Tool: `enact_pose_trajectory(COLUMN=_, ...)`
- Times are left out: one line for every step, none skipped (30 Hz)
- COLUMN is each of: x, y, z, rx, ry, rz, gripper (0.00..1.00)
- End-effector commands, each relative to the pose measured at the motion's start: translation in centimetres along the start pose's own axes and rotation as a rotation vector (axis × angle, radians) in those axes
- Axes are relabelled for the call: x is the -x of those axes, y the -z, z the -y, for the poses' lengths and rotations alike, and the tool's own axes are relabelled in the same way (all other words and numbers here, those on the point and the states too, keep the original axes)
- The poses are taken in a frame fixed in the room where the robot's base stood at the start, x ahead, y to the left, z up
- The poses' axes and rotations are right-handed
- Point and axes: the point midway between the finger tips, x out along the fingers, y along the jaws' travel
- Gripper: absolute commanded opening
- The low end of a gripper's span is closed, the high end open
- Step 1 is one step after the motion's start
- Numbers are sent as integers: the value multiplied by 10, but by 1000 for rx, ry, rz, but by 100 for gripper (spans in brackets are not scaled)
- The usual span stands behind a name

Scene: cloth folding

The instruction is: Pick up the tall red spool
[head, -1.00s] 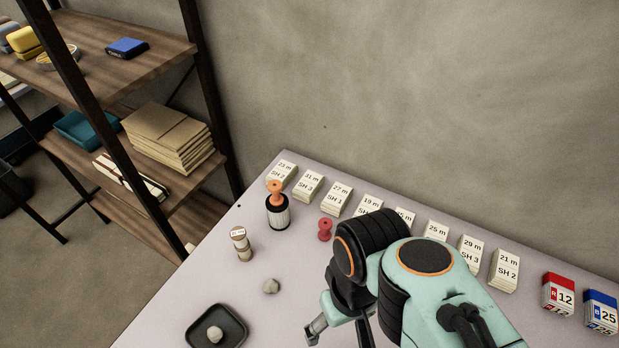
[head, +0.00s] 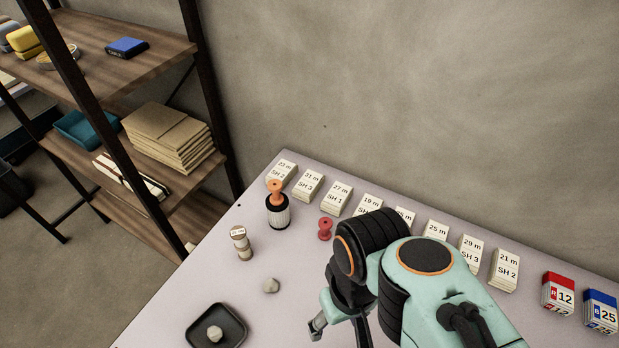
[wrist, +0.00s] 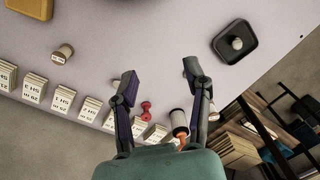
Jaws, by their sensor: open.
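The red spool (head: 325,229) stands upright on the pale table, in front of the row of labelled blocks and just left of my arm in the head view. In the wrist view the red spool (wrist: 147,107) shows between my two fingers, nearer their bases than their tips. My gripper (wrist: 161,75) is open and empty above the table, its fingers well apart. In the head view only one finger shows clearly at the lower left of my arm; the rest is hidden behind the arm.
A beige labelled spool (head: 240,243), a grey stone (head: 270,286) and a black tray (head: 194,335) holding another stone are nearby. Labelled blocks (head: 337,198) line the wall side.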

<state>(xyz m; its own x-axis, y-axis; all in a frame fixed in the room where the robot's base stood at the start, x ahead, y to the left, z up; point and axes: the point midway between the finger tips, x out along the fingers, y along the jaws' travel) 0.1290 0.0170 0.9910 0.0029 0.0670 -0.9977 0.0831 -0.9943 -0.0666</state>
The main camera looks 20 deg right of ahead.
Motion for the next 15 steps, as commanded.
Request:
enact_pose_trajectory(x=2, y=8, z=0, rx=-29, ry=-1, rz=-39, gripper=48)
enact_pose_trajectory(x=8, y=19, z=-1, rx=-48, ry=-3, rz=-86, gripper=48)
enact_pose_trajectory(x=19, y=36, z=-2, rx=-75, ry=-4, rz=-154, gripper=48)
enact_pose_trajectory(x=28, y=51, z=-4, rx=-100, ry=-3, rz=-199, gripper=48)
enact_pose_trajectory(x=35, y=68, z=-6, rx=-126, ry=-3, rz=-233, gripper=48)
enact_pose_trajectory(x=42, y=89, z=-10, rx=-160, ry=-1, rz=-268, gripper=48)
enact_pose_trajectory(x=45, y=104, z=-12, rx=-185, ry=0, rz=-286, gripper=48)
enact_pose_trajectory(x=47, y=120, z=-16, rx=-208, ry=0, rz=-301, gripper=48)
enact_pose_trajectory(x=49, y=140, z=-21, rx=-239, ry=0, rz=-317, gripper=48)
enact_pose_trajectory(x=48, y=155, z=-25, rx=-261, ry=-1, rz=-325, gripper=48)
enact_pose_trajectory(x=46, y=170, z=-29, rx=-284, ry=-2, rz=-332, gripper=48)
enact_pose_trajectory(x=41, y=189, z=-36, rx=-313, ry=-4, rz=-336, gripper=48)
enact_pose_trajectory(x=36, y=204, z=-42, rx=-335, ry=-7, rz=-336, gripper=48)
enact_pose_trajectory(x=29, y=218, z=-48, rx=-357, ry=-10, rz=-335, gripper=48)
enact_pose_trajectory(x=16, y=237, z=-56, rx=-383, ry=-15, rz=-326, gripper=48)
